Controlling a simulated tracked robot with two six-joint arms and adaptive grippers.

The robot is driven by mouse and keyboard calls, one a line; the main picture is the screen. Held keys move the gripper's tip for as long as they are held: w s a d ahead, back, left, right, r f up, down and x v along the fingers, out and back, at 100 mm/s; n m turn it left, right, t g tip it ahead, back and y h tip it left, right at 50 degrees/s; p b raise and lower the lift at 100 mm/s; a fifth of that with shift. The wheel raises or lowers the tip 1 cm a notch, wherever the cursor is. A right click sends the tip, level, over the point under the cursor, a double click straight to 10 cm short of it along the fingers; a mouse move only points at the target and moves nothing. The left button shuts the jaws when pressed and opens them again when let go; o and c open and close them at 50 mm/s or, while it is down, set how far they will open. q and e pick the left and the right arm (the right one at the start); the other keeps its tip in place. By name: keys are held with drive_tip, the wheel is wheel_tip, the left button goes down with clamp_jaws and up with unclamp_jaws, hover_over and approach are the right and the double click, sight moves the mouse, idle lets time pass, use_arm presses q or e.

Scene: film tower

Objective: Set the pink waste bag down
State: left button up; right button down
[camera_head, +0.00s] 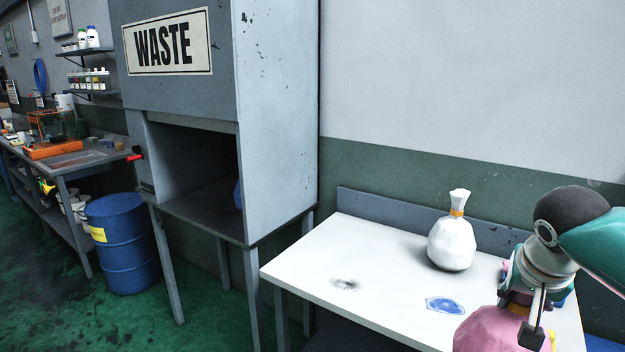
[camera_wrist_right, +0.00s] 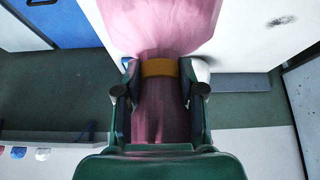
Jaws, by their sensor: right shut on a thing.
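The pink waste bag (camera_head: 492,332) is at the lower right of the head view, partly cut off by the frame's bottom edge. My right gripper (camera_head: 532,312) is at its top. In the right wrist view the gripper (camera_wrist_right: 160,90) is shut on the neck of the pink bag (camera_wrist_right: 160,22), by its orange tie band (camera_wrist_right: 160,68). The bag's body overlaps the near right part of the white table (camera_head: 385,282) in the head view. I cannot tell whether its base touches the table. My left gripper is not in view.
A white tied bag (camera_head: 452,242) stands at the back of the table. A blue patch (camera_head: 444,305) and a dark smudge mark the tabletop; its left part is clear. Left of it stands the open WASTE cabinet (camera_head: 278,120) with something blue (camera_head: 238,195) inside, then a blue drum (camera_head: 122,243).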

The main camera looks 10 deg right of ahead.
drive_tip(key=shift+a+f, duration=0.2)
drive_tip(key=shift+f, duration=0.15)
drive_tip(key=w+a+f+n+t+y+p, duration=0.1)
drive_tip(key=w+a+f+n+y, duration=0.2)
drive_tip(key=a+f, duration=0.7)
drive_tip(key=w+a+f+n+y+p, duration=0.1)
drive_tip(key=w+a+f+n+p, duration=0.1)
drive_tip(key=a+f+n, duration=0.65)
wheel_tip(320, 180, down, 11)
drive_tip(key=s+d+m, duration=0.1)
drive_tip(key=m, duration=0.2)
drive_tip(key=shift+s+d+m, duration=0.2)
drive_tip(key=shift+s+m, duration=0.1)
drive_tip(key=shift+m, duration=0.05)
